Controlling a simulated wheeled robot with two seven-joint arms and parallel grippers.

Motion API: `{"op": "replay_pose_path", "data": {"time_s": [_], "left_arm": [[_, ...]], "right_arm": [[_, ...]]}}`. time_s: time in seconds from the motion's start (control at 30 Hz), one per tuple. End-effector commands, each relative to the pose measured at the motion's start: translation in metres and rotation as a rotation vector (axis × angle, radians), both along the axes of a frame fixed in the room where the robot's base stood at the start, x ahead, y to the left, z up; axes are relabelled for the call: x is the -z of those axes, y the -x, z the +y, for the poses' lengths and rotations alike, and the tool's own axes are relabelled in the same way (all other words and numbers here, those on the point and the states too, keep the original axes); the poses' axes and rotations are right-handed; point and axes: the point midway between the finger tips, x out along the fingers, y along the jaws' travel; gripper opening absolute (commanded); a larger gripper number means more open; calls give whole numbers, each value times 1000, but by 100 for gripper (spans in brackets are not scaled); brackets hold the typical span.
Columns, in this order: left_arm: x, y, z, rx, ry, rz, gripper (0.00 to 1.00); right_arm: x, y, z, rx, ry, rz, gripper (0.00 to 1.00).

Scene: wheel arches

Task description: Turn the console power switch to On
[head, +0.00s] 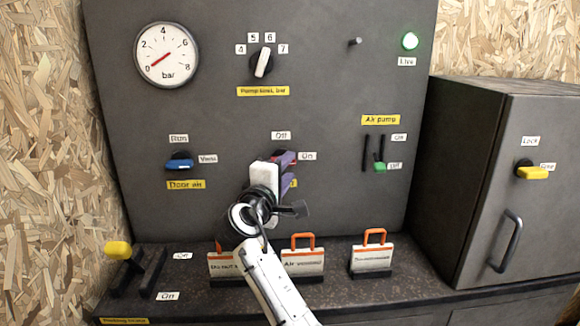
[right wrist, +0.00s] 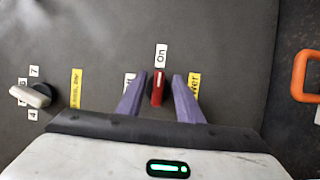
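The power switch has a red handle (right wrist: 158,88) with a white line, on the dark console panel. In the right wrist view the handle points toward the On label (right wrist: 161,55). The Off label (right wrist: 129,82) and the yellow label (right wrist: 194,83) are partly covered by my fingers. My right gripper (right wrist: 159,82) is open, with a purple finger on each side of the handle and small gaps showing. In the head view my right gripper (head: 284,160) is at the panel below the Off label (head: 281,135) and hides the handle. My left gripper is not in view.
A blue door air handle (head: 179,164) is left of my gripper and the green air pump lever (head: 380,167) is right. Tags with orange handles (head: 303,241) stand on the ledge below. A grey cabinet (head: 480,190) juts out at right.

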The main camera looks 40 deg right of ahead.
Motion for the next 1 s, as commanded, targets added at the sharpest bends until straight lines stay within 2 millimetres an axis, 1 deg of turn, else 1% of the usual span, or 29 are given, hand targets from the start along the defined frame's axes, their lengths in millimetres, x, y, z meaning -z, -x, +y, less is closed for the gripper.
{"op": "replay_pose_path", "data": {"time_s": [0.03, 0.2, 0.3, 0.4, 0.53, 1.0], "left_arm": [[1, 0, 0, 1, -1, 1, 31], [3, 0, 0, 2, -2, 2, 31], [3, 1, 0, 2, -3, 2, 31], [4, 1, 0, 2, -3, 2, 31], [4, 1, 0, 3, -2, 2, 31], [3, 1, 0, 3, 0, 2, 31]], "right_arm": [[1, 6, 11, -4, -1, 1, 33], [1, 26, 37, -2, -2, 0, 33], [1, 35, 49, -1, -1, 2, 33], [0, 41, 56, 0, -1, 1, 33], [0, 44, 60, 0, 0, 1, 33], [0, 44, 60, 1, 0, 1, 33]]}}
